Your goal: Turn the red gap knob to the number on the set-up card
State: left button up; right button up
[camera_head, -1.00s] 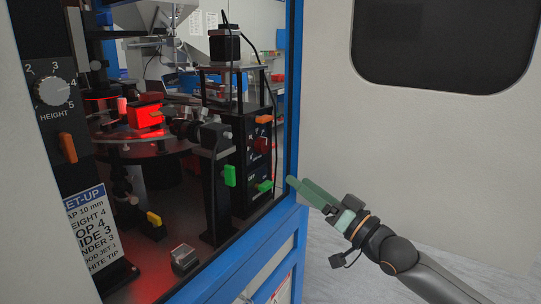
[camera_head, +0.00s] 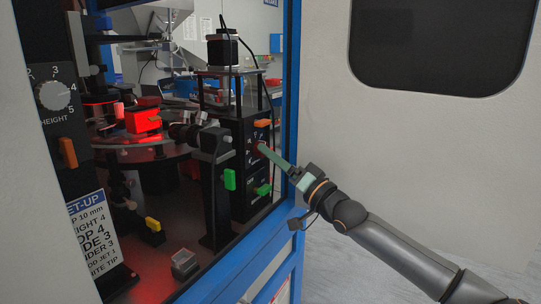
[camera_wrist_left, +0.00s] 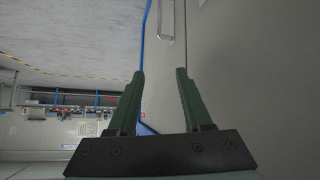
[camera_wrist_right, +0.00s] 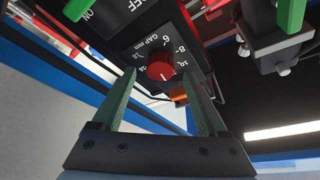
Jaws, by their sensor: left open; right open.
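The red gap knob (camera_wrist_right: 160,69) sits on a black panel marked "GAP mm" with a ring of white numbers in the right wrist view. My right gripper (camera_wrist_right: 158,76) is open, its green fingers on either side of the knob in that picture; I cannot tell whether they touch it. In the head view the right gripper (camera_head: 264,149) reaches through the cabinet opening to the panel and mostly hides the knob. Its exact setting is unclear. The set-up card (camera_head: 93,232), partly cut off, shows "P 10 mm" on its top line. My left gripper (camera_wrist_left: 160,78) is open and empty.
The blue door frame (camera_head: 290,100) stands close to my right arm. An orange switch (camera_head: 262,123) and a green switch (camera_head: 263,189) are on the gap panel. A black post with a green lever (camera_head: 229,179) stands left of it. The height knob (camera_head: 55,95) is far left.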

jog(key=shift+w+a+r, duration=0.25)
jog(key=shift+w+a, duration=0.2)
jog(key=shift+w, duration=0.05)
grip_shut()
dwell(0.4)
